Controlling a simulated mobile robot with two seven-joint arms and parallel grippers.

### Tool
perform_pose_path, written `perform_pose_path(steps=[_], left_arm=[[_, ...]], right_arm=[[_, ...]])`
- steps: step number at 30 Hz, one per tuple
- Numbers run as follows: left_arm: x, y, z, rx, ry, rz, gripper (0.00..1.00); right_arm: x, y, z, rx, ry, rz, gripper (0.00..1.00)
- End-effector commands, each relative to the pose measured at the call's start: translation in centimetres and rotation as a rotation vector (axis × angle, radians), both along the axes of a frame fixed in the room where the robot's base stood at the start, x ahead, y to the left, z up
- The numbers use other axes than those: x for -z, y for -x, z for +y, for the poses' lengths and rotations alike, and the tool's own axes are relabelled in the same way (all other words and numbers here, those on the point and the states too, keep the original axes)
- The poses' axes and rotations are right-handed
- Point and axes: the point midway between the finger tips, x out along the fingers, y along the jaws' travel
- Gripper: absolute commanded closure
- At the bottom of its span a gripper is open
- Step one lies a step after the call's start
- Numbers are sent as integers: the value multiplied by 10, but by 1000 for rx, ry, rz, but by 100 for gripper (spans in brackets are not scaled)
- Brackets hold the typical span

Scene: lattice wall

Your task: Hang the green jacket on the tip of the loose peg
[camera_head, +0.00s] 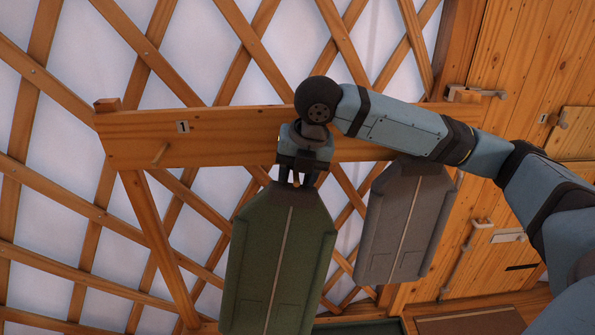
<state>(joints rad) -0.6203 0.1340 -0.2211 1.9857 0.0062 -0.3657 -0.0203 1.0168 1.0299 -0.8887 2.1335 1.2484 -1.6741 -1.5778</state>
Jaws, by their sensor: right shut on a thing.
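The green jacket (262,250) hangs down from my right gripper (296,182), which is shut on its top edge. The jacket is in front of the lattice wall, below the wooden rail (230,132). My gripper and wrist hide part of the rail. My left gripper is not in view.
A grey jacket (405,222) hangs from the rail just right of the green one, partly behind my right arm. A slanted brace (158,245) supports the rail at left. A wooden door with latches (525,70) is at right.

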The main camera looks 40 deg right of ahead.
Motion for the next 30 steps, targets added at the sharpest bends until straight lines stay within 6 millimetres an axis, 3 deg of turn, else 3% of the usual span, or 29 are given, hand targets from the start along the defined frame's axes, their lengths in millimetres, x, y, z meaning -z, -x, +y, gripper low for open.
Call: perform_pose_path(steps=[7, 8, 12, 23, 30], left_arm=[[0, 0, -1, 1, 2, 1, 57], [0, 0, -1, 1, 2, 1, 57], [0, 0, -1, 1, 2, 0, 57], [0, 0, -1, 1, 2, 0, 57], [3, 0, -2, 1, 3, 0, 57]], right_arm=[[0, 0, 0, 1, 0, 0, 100], [0, 0, 0, 1, 0, 0, 49], [0, 0, 0, 1, 0, 0, 22], [-6, 1, 0, 1, -1, -1, 22], [-49, 13, -3, 0, -1, -4, 22]])
